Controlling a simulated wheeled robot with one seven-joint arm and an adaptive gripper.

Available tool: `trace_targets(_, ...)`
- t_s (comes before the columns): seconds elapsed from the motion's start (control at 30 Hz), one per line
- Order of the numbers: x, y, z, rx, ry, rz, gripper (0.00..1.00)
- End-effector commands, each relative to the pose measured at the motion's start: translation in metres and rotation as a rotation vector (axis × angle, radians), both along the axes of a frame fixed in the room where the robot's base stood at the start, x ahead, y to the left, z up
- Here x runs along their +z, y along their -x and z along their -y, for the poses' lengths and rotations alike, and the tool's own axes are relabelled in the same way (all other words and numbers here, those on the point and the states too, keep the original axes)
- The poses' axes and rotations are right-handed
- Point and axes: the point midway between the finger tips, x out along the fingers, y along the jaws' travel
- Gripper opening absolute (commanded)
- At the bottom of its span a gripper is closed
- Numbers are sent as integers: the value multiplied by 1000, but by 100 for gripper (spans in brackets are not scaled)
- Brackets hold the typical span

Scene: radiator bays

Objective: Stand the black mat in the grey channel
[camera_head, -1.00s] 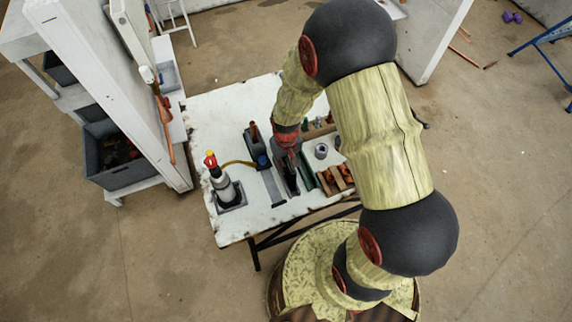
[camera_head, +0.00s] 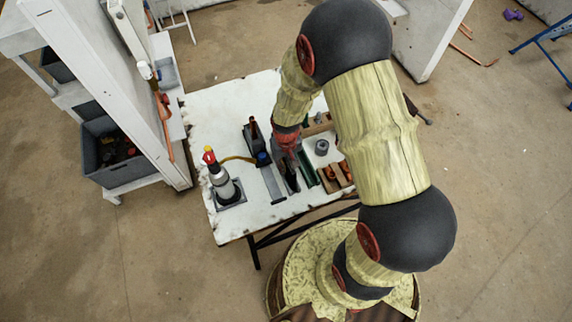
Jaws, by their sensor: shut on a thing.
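My gripper (camera_head: 287,152) is above the white table, at the lower end of my arm. It is shut on the black mat (camera_head: 291,181), a dark narrow piece that shows just below the fingers. The fingers themselves are small and partly hidden by the wrist. A long grey strip, which looks like the grey channel (camera_head: 272,186), lies on the table just left of the mat. I cannot tell whether the mat touches the table or the channel.
A grey torch-like tool with a red and yellow top (camera_head: 221,178) stands at the table's left. A dark box with a blue cap (camera_head: 258,145) is behind the channel. Green strips (camera_head: 307,170), wooden blocks (camera_head: 333,178) and a grey cylinder (camera_head: 322,147) lie to the right. The table's back left is clear.

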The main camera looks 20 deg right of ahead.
Motion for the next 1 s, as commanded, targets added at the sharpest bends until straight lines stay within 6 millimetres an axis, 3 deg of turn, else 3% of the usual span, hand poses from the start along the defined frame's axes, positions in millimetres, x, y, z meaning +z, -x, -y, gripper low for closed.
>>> trace_targets(0.4,0,0,0,0,0,0,33)
trace_targets(0.73,1,0,0,0,0,0,33)
trace_targets(1.0,19,0,0,0,0,0,33)
